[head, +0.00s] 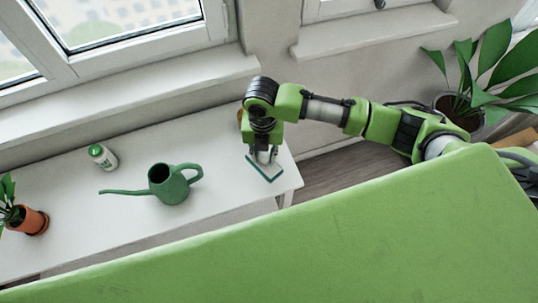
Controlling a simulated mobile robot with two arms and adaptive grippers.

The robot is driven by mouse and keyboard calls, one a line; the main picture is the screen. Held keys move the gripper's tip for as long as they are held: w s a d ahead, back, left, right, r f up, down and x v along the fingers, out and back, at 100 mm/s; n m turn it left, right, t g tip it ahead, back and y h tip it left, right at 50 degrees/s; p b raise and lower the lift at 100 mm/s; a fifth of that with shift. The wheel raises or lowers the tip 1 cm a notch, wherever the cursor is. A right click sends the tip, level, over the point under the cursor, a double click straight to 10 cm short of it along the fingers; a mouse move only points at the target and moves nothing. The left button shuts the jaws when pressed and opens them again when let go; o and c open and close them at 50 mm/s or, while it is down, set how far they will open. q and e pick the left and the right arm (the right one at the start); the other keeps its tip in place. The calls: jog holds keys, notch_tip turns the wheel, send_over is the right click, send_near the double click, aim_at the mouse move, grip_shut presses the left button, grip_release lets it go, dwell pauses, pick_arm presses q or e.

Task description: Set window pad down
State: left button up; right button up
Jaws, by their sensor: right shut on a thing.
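The window pad (265,170) is a flat piece with a pale face and a dark green edge. It is at the right end of the white table in the head view. My right gripper (264,157) is shut on the pad from above. The gripper points down, and its fingers are small and partly hidden by the wrist. I cannot tell whether the pad touches the table top or hangs just above it. My left gripper is not in view.
The white table (110,220) carries a green watering can (172,186), a small white bottle with a green cap (103,157) and a potted plant (28,220) at left. A windowsill (130,95) runs behind. A large plant (485,80) stands at right. Table space between can and pad is clear.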

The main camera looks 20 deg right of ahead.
aim_at(269, 159)
jog(key=shift+w+d+f, duration=0.2)
jog(key=shift+d+f, duration=0.15)
jog(key=shift+f, duration=0.15)
jog(key=shift+w+d+f, duration=0.2)
jog(key=shift+d+f, duration=0.1)
jog(key=shift+f, duration=0.2)
jog(key=f, duration=0.2)
jog(key=f+p, duration=0.1)
jog(key=shift+w+d+f, duration=0.15)
jog(key=shift+d+f, duration=0.1)
jog(key=shift+f, duration=0.05)
jog(key=o, duration=1)
notch_tip(269, 159, up, 12)
jog(key=shift+b, duration=0.95)
